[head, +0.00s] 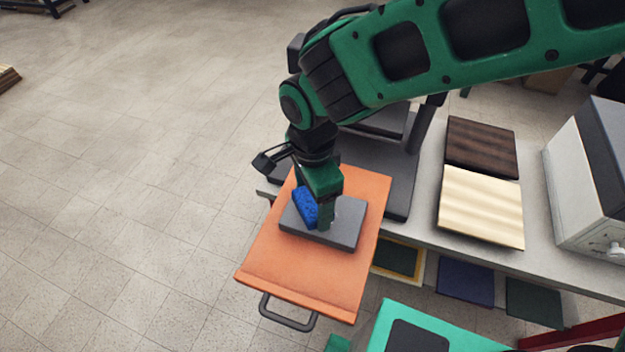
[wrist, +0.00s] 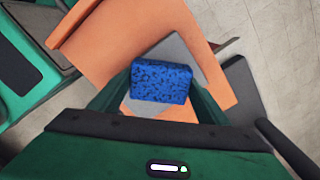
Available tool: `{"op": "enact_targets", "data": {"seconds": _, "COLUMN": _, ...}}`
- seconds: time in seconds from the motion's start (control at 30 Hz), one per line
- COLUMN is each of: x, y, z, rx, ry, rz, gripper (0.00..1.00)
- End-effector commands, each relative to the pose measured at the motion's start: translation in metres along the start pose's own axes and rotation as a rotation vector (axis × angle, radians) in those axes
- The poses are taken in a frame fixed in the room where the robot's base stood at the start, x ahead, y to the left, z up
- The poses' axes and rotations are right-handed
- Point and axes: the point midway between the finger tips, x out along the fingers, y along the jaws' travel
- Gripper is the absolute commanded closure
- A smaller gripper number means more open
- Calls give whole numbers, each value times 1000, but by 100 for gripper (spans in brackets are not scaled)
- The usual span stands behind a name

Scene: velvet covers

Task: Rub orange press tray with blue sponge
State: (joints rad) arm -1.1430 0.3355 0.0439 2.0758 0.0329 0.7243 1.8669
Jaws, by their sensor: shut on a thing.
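The orange press tray (head: 265,262) juts out from the dark press, with a dark handle at its near edge. It also shows in the wrist view (wrist: 115,45). A grey plate (head: 345,228) lies on the tray and shows behind the sponge in the wrist view (wrist: 178,47). My gripper (head: 314,218) is shut on the blue sponge (head: 304,206), a speckled block held between the fingers in the wrist view (wrist: 162,82). The sponge is over the grey plate. I cannot tell whether it touches the plate. My arm hides part of the press and the tray's far end.
The dark press (head: 400,180) stands behind the tray on a grey bench (head: 425,228). A dark wood-grain panel (head: 482,146) and a cream panel (head: 480,207) lie to its right, then a white machine (head: 585,190). A green-topped thing (head: 385,325) is near the tray's front right. Open floor lies left.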

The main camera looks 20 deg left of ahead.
Motion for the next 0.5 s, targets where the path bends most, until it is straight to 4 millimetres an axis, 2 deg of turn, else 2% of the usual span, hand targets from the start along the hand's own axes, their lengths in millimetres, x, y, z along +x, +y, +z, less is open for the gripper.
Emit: {"op": "enact_targets", "data": {"seconds": 0.5, "x": -47, "y": 1, "z": -9, "rx": 16, "ry": 0, "rz": -1, "gripper": 52}}
